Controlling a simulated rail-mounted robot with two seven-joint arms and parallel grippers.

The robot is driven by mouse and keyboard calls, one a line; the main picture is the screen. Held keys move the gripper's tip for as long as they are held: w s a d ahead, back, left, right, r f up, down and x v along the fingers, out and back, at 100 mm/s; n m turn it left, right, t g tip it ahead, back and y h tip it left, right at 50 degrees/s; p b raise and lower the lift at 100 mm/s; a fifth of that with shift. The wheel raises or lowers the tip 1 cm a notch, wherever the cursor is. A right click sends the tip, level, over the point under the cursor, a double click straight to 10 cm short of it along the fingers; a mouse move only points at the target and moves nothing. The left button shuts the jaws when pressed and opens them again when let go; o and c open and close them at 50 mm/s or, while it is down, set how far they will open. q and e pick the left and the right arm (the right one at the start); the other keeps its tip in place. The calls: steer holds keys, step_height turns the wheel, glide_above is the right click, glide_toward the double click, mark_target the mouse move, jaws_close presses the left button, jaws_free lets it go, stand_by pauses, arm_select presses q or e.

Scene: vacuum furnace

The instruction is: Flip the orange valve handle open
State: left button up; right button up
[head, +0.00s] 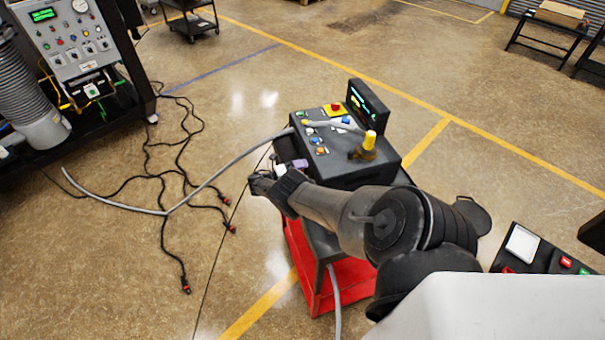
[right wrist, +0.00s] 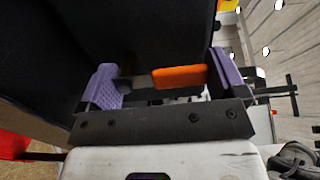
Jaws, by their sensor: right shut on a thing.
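The orange valve handle (right wrist: 179,76) shows in the right wrist view as a short bar on a metal stem, against the side of a dark box. My right gripper (right wrist: 163,78) has its two purple fingers on either side of the handle and is shut on it. In the head view my right gripper (head: 293,165) is at the left side of the black control box (head: 340,172); the handle is hidden there. My left gripper is not in view.
The box stands on a red cart (head: 350,284) and carries buttons, a small screen (head: 369,105) and a yellow-topped part (head: 369,141). A grey hose (head: 225,167) runs left from it. Black cables (head: 165,190) lie on the floor near an instrument rack (head: 75,45). Open floor lies behind the cart.

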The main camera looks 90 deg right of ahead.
steer(key=o, duration=1)
steer(key=b+v, duration=0.6)
steer(key=v, duration=0.8)
steer(key=shift+b, duration=0.4)
